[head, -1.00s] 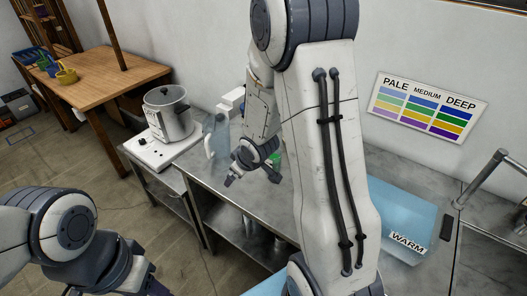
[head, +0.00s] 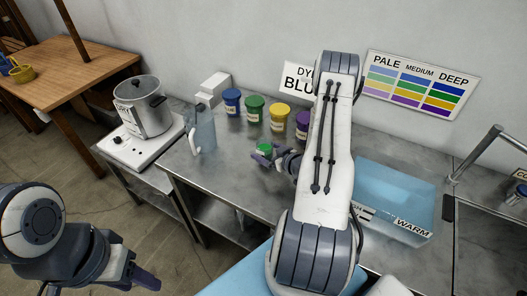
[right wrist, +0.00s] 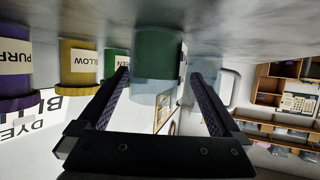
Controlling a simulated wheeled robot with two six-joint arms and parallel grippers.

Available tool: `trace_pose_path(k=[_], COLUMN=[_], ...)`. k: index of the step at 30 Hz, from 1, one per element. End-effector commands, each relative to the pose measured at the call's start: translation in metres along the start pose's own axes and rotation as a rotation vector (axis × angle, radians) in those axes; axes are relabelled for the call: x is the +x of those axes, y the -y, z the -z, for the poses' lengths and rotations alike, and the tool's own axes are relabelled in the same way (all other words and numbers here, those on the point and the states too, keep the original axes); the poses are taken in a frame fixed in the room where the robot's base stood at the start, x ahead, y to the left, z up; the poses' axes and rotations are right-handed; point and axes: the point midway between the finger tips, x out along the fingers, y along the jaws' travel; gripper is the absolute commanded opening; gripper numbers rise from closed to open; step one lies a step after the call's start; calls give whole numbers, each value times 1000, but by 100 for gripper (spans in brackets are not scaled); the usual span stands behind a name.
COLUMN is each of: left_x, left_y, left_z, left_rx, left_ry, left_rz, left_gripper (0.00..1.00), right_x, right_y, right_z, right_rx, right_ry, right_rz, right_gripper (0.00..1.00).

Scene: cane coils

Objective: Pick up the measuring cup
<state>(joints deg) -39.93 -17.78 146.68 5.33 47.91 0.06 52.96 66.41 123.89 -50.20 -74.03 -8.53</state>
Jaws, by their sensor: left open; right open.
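The measuring cup is a small clear cup with green inside. In the head view its green part (head: 264,148) shows at my right gripper, the rest being mostly hidden. In the right wrist view, which is upside down, the cup (right wrist: 157,55) stands on the counter, centred ahead between my fingers. My right gripper (right wrist: 160,82) is open, with a finger to each side of the cup; contact cannot be told. My left gripper (head: 146,279) is low at the bottom left of the head view, away from the counter.
A clear jug (head: 203,132) with a white handle stands left of the cup. Dye jars, including blue (head: 232,103), green (head: 254,109) and yellow (head: 279,118), line the wall. A pot (head: 143,106) is on a white hotplate (head: 135,147). A warm bath (head: 392,200) lies right.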

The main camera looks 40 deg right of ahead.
Motion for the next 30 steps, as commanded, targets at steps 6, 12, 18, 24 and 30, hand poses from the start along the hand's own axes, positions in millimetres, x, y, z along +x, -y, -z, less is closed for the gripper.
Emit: trace_pose_path(k=[6, 12, 18, 24, 30], left_x=[-12, -24, -26, -25, -25], left_y=[-1, -2, -2, -2, -2], left_z=[1, 1, 1, 1, 1], left_rx=[0, -1, -1, -1, -1], left_ry=[0, 0, 0, 0, 0], left_rz=[0, 0, 0, 0, 0], left_gripper=[50, 50, 50, 50, 50], right_x=[18, 47, 58, 57, 57], right_y=[-1, -4, -5, -5, -5], right_z=[4, 4, 3, 2, 2], right_rx=[-1, -1, 0, 0, 0], right_ry=[2, 2, 2, 2, 2], right_rz=[2, 2, 0, -1, -1], right_gripper=[100, 100, 100, 85, 9])
